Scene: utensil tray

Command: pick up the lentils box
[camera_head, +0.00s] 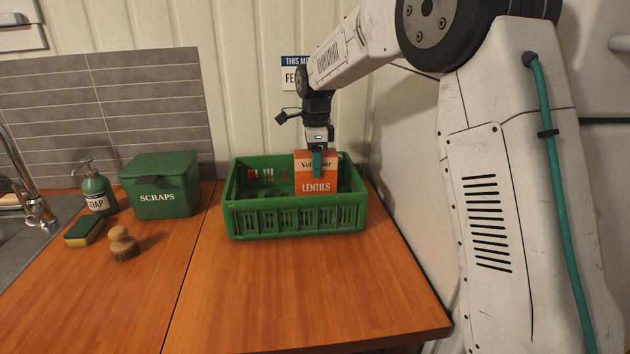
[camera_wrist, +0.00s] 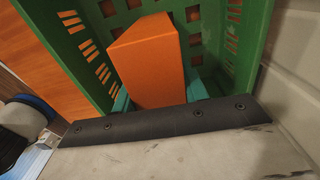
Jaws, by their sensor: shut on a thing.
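The lentils box (camera_head: 316,187) is orange with a pale band and the word LENTILS on its front. It stands about upright in the right part of the green crate (camera_head: 295,219), its top near rim height. My gripper (camera_head: 317,163) comes from above and is shut on the box, one teal finger showing across its front. In the wrist view the plain orange box (camera_wrist: 147,65) sits between the teal fingertips (camera_wrist: 157,92), with the crate's slotted walls (camera_wrist: 238,45) around it. The box's bottom edge is hidden in the head view by the crate's front wall, so I cannot tell if it touches the floor.
Left of the crate are a green scraps bin (camera_head: 160,187), a soap bottle (camera_head: 97,192), a sponge (camera_head: 84,231) and a wooden brush (camera_head: 123,244). A sink (camera_head: 22,240) is at far left. The wooden counter (camera_head: 290,300) in front is clear. A wall is close behind.

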